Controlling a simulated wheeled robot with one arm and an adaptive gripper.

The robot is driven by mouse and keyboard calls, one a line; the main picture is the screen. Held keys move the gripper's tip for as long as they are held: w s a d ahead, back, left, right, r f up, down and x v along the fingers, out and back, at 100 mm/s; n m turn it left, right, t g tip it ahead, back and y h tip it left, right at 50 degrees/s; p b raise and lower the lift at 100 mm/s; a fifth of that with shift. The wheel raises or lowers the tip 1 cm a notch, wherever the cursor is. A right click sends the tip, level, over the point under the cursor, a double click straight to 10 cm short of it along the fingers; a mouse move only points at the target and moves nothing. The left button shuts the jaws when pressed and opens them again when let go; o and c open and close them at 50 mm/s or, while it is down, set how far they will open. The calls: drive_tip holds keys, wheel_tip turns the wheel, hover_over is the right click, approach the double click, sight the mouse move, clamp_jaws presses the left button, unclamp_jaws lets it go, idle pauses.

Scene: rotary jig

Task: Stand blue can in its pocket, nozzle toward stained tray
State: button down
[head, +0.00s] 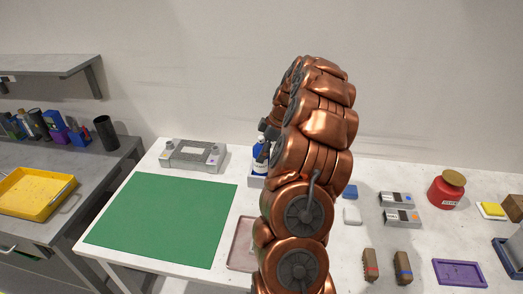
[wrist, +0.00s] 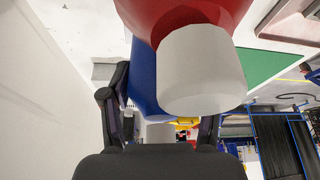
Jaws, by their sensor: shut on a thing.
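The blue can (head: 260,152) stands about upright at the back of the white table, half hidden behind my arm in the head view. Its blue body (wrist: 143,78) is between my gripper's fingers (wrist: 160,125) in the wrist view, with a red part and a white cylinder close to the camera. My gripper is shut on it. A pale grey block (head: 256,182) shows just under the can; whether the can is seated in a pocket there, I cannot tell. A pinkish-brown tray (head: 240,250), perhaps the stained tray, lies nearer the front, partly hidden by my arm. The nozzle's direction is unclear.
A green mat (head: 160,218) covers the table's left. A grey fixture (head: 193,155) stands behind it. On the right are a red jar (head: 446,192), grey boxes (head: 397,200), brown blocks (head: 371,264) and a purple tray (head: 459,272). A yellow tray (head: 32,195) sits on the left bench.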

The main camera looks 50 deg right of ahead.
drive_tip(key=shift+f, duration=0.4)
drive_tip(key=shift+c, duration=1.3)
unclamp_jaws()
drive_tip(key=b+v, duration=0.3)
drive_tip(key=v, duration=0.9)
drive_tip(key=shift+b, duration=0.3)
